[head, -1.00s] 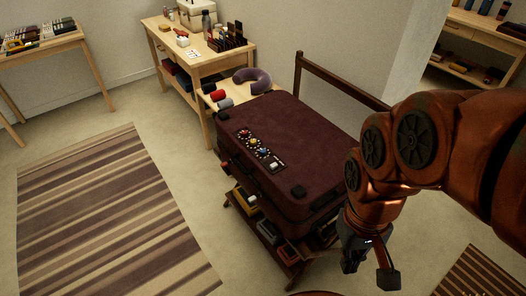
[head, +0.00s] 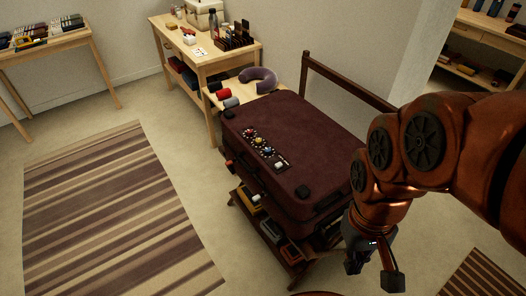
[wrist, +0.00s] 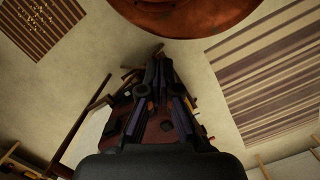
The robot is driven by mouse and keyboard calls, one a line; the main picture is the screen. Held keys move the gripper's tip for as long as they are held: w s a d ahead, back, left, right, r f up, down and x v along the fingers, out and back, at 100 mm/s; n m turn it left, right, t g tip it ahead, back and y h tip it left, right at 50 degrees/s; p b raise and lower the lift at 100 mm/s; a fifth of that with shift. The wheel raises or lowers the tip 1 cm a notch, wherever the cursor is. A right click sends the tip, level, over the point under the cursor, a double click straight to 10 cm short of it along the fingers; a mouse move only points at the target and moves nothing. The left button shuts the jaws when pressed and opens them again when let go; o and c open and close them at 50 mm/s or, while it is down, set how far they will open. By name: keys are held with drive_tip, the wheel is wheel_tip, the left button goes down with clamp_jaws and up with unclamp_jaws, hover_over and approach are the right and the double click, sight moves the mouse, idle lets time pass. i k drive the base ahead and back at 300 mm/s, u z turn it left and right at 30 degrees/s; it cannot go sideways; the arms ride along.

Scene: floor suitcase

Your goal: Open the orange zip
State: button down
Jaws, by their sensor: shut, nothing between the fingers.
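The zip line itself is not clear. My gripper (head: 373,270) hangs beyond the suitcase's near right corner, apart from it, shut and empty. In the wrist view its dark fingers (wrist: 162,75) cover much of the suitcase and cart below.
The cart's lower shelf (head: 266,228) holds several items. A dark rail (head: 345,82) rises behind the suitcase. A wooden table (head: 205,45) stands at the back, with a purple neck pillow (head: 258,80) on a lower surface. Open floor and a striped rug (head: 110,215) lie left.

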sight(230, 162)
drive_tip(key=u, duration=0.45)
drive_tip(key=k, duration=1.15)
drive_tip(key=u, duration=0.1)
drive_tip(key=i, duration=0.9)
drive_tip(key=u, duration=0.85)
drive_tip(key=i, duration=0.6)
drive_tip(key=u, duration=0.7)
